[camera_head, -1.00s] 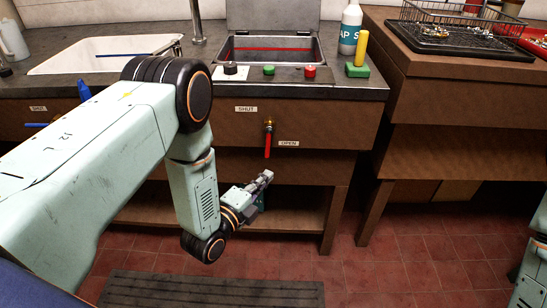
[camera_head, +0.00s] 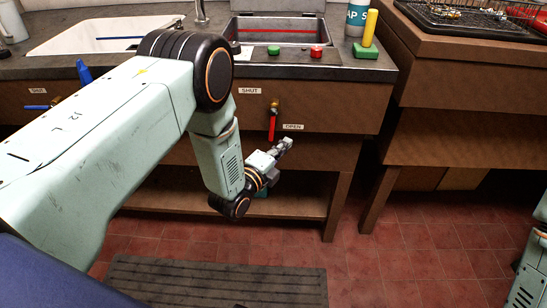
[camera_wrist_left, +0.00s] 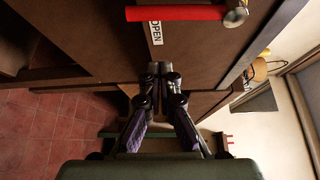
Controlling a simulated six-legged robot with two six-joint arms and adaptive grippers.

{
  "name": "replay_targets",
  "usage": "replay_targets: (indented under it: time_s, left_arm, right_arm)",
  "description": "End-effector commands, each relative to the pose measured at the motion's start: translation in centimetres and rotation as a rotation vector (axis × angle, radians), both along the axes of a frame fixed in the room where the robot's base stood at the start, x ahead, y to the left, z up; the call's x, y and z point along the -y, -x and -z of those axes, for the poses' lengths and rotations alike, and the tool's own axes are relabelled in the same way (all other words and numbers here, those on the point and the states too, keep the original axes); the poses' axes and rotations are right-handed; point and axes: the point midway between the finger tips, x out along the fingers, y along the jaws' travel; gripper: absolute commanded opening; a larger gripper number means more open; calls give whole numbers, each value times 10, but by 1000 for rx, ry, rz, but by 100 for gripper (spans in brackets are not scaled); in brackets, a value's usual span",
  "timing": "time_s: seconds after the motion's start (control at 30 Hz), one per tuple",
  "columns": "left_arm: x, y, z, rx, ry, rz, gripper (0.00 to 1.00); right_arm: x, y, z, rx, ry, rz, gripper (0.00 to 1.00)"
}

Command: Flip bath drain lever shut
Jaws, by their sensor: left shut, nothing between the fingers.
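The red drain lever (camera_head: 272,128) hangs straight down from a brass valve (camera_head: 274,105) on the front of the wooden bench. A SHUT label (camera_head: 249,91) is at its upper left and an OPEN label (camera_head: 292,126) is just right of its lower part. My left gripper (camera_head: 285,146) is shut and empty, a little below and right of the lever's lower end, apart from it. In the left wrist view the red lever (camera_wrist_left: 180,13) and OPEN label (camera_wrist_left: 156,33) lie beyond the closed fingertips (camera_wrist_left: 160,68). My right gripper is out of view.
A blue lever (camera_head: 36,107) sticks out sideways under the left basin (camera_head: 85,45). A steel sink (camera_head: 280,42) with green (camera_head: 274,50) and red knobs (camera_head: 316,52) before it is above the lever. A lower shelf (camera_head: 300,205) runs beneath. A dark mat (camera_head: 215,285) lies on the floor.

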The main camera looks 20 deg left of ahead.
Motion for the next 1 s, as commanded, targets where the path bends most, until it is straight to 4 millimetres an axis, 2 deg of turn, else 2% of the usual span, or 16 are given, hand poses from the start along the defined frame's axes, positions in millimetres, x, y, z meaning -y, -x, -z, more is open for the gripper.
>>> replay_targets:
  time_s: [0.13, 0.23, 0.43, 1.0]
  left_arm:
    - [7, -28, 2, 5, -1, 1, 0]
    - [-13, -25, 1, -1, 1, -6, 0]
    - [-30, -23, -2, 0, 1, -3, 0]
    - [-35, -22, -3, -3, -11, -1, 0]
  right_arm:
    - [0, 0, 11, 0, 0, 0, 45]
    - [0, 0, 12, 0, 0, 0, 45]
    - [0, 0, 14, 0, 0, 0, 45]
    - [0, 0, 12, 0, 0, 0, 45]
